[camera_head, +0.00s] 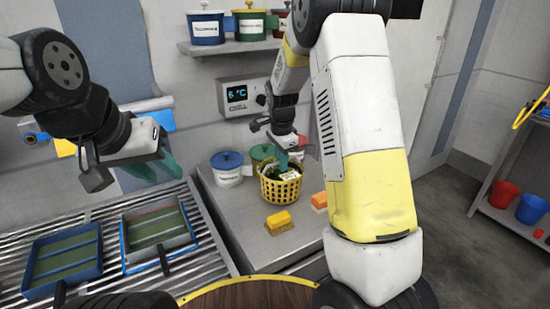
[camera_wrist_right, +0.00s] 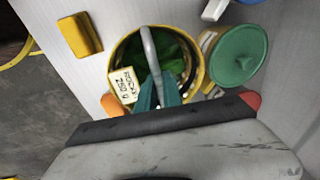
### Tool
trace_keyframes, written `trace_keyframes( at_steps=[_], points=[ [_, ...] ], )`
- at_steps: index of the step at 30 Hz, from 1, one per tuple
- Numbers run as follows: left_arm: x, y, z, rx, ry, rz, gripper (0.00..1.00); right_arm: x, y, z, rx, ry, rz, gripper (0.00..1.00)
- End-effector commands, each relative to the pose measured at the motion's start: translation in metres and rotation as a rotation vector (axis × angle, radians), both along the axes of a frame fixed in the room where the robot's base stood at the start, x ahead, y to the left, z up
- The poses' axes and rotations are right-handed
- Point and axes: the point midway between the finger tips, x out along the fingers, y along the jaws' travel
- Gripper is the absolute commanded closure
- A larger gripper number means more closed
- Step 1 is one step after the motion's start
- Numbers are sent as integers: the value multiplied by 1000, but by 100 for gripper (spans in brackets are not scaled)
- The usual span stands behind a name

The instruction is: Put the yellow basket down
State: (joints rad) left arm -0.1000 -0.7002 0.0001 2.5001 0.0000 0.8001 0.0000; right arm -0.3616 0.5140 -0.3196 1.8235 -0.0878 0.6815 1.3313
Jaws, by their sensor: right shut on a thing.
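The yellow basket (camera_head: 278,190) is a round slotted basket with green leaves and a white label inside. It is at the steel counter, upright, in front of the lidded pots; I cannot tell whether its base touches the counter. In the right wrist view the basket (camera_wrist_right: 124,53) shows its grey handle, leaves and label. My right gripper (camera_head: 290,154) is above the basket, its teal fingers shut on the handle (camera_wrist_right: 151,50). My left gripper (camera_head: 150,168) is empty over the slatted rack at the left; its finger gap is not clear.
A yellow block (camera_head: 279,222) and an orange block (camera_head: 319,201) lie near the basket. A blue-lidded pot (camera_head: 227,170) and a green-lidded pot (camera_head: 262,153) stand close behind. Blue trays (camera_head: 66,262) sit on the rack (camera_head: 205,262). The front of the counter is clear.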

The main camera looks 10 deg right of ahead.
Motion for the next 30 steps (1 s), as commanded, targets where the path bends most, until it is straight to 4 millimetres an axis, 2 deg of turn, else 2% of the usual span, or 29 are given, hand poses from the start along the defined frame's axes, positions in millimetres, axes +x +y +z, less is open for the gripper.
trace_keyframes(
  at_steps=[3, 11, 12, 15, 25, 30],
  points=[
    [0, 0, 0, 0, 0, 0, 64, 1, 0, -8, 1, -2, -1, 100],
    [0, 0, 0, 0, 0, 0, 64, 1, 0, -9, 0, -3, -1, 100],
    [0, 0, 0, 0, 0, 0, 64, 0, 0, -10, 1, -1, -1, 86],
    [0, 0, 0, 0, 0, 0, 64, 0, 0, -10, 1, -1, -1, 68],
    [0, 0, 0, 0, 0, 0, 64, 0, 0, -8, 1, -1, -1, 68],
    [0, 0, 0, 0, 0, 0, 64, -2, 1, 11, 1, -5, 0, 68]
  ],
)
